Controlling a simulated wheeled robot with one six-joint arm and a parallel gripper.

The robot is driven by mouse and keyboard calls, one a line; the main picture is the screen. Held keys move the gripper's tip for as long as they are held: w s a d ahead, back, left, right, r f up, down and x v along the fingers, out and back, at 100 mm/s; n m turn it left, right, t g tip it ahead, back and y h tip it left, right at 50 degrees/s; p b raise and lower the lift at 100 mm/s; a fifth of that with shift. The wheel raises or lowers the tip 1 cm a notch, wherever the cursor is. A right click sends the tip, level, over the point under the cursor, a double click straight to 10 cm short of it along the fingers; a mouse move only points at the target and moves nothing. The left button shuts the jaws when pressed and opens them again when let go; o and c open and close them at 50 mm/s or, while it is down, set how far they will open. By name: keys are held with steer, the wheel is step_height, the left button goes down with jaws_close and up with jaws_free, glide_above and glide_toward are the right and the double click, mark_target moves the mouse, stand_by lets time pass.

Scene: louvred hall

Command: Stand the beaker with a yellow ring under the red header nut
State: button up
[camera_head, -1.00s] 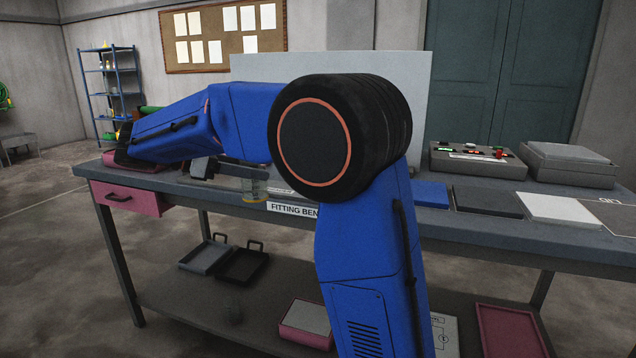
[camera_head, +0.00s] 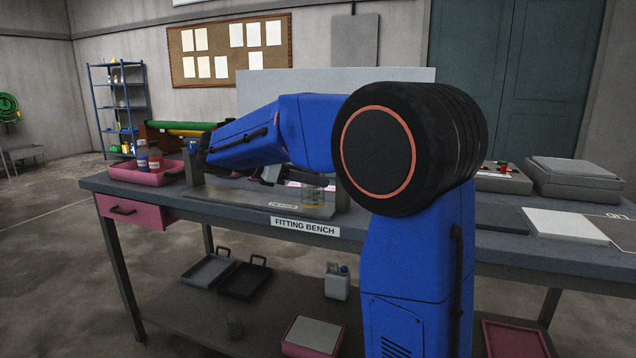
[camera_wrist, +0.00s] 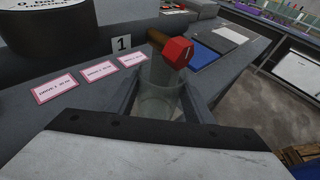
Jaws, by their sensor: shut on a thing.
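The clear beaker (camera_wrist: 160,100) is between the fingers of my gripper (camera_wrist: 158,90) in the wrist view, and my gripper is shut on it. In the head view the beaker (camera_head: 314,192) looks upright, with a yellow band low on it; whether it touches the surface below is unclear. The red hex nut (camera_wrist: 178,52) sits on the end of a brown pipe in the wrist view. It overlaps the beaker's mouth in the picture; the height gap between them cannot be told. My arm hides the nut in the head view.
A grey drum (camera_wrist: 48,25) and a "1" plate (camera_wrist: 121,43) stand behind, with several pink-edged cards (camera_wrist: 99,71) left of the beaker. A pink tray (camera_head: 140,174) with bottles is on the bench's left. A blue mat (camera_wrist: 207,52) lies beyond the nut.

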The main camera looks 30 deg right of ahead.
steer(key=shift+x, duration=1.1)
steer(key=shift+f, duration=0.35)
steer(key=shift+f, duration=0.2)
steer(key=o, duration=1.1)
steer(key=shift+r, duration=0.1)
